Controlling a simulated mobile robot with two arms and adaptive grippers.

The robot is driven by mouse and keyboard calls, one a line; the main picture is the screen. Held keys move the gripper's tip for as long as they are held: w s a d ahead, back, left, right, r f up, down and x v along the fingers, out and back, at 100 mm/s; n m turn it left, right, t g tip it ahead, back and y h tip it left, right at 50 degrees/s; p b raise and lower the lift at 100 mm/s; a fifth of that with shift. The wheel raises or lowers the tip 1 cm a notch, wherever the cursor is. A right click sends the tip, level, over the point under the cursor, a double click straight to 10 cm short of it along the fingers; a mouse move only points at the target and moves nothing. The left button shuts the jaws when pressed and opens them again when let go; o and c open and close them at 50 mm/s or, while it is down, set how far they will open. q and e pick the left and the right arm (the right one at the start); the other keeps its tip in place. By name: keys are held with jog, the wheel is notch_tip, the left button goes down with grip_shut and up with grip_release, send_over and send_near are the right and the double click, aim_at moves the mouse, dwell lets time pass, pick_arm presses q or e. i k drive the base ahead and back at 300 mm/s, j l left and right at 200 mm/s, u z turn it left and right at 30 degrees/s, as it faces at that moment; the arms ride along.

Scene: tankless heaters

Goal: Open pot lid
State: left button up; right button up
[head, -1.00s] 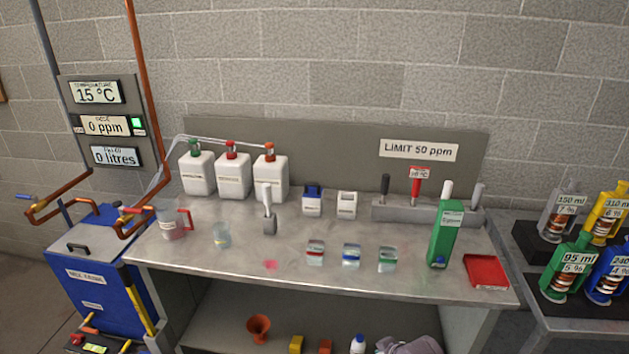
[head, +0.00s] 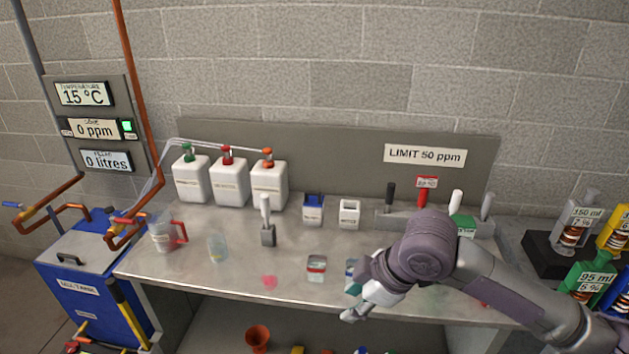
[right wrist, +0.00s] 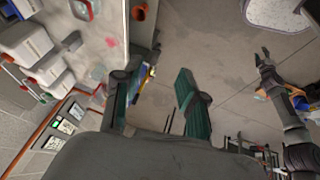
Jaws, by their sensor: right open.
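Small clear pots stand along the front of the bench in the head view. The red-banded pot (head: 316,268) is in plain sight with its top on. The blue-banded pot (head: 351,270) is partly hidden by my right gripper, and the green-banded one is hidden behind my arm. My right gripper (head: 352,312) is at the front edge of the bench, near the blue-banded pot. In the right wrist view its fingers (right wrist: 160,85) are apart with nothing between them. What looks like my left gripper (right wrist: 264,56) shows small in that view, apart from the bench.
White bottles (head: 227,182), a small blue-topped box (head: 313,209), a white box (head: 349,212) and a scoop (head: 266,225) stand behind. A jug (head: 165,233) and glass (head: 218,248) are at left. A pink spot (head: 269,282) marks the open front.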

aim_at(313, 199)
jog(key=i, duration=1.7)
